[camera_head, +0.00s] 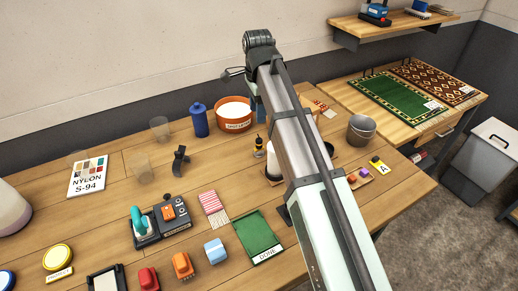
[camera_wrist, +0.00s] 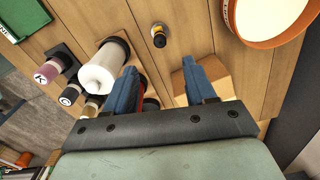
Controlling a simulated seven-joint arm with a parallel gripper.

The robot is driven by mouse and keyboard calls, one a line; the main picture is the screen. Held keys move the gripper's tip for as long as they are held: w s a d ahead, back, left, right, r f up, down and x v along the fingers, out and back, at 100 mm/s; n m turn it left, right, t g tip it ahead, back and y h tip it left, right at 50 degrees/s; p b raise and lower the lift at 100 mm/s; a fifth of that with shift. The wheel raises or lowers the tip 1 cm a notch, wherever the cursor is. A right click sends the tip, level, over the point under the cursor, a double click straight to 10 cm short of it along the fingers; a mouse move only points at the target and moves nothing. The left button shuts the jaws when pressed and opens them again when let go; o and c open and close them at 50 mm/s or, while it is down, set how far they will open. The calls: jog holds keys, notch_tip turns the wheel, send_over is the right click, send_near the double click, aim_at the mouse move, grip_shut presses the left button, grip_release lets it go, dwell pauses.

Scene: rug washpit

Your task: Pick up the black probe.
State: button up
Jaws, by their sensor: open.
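A small upright black piece with a yellow band on a brass-coloured base (camera_head: 258,143) stands on the table and may be the black probe; I cannot be sure. It also shows in the wrist view (camera_wrist: 159,35), beyond the fingertips and apart from them. A curved black piece (camera_head: 181,160) stands farther left in the head view; what it is, I cannot tell. My gripper (camera_wrist: 160,78) is open, its two blue fingers spread, with nothing visibly held between them. In the head view my arm hides most of the gripper.
An orange tub (camera_head: 235,116) and a blue bottle (camera_head: 199,121) stand behind the small black piece. A white roll (camera_wrist: 101,68) stands close to the left finger, and a wooden block (camera_wrist: 215,68) lies by the right one. A metal bucket (camera_head: 361,130) stands right of my arm.

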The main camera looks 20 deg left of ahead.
aim_at(259, 139)
notch_tip(259, 139, down, 8)
jog(key=shift+s+f, duration=0.1)
jog(key=shift+w+d+f, duration=0.1)
jog(key=shift+f, duration=1.3)
jog(key=shift+w+d+f, duration=0.1)
jog(key=shift+f, duration=1.3)
grip_shut()
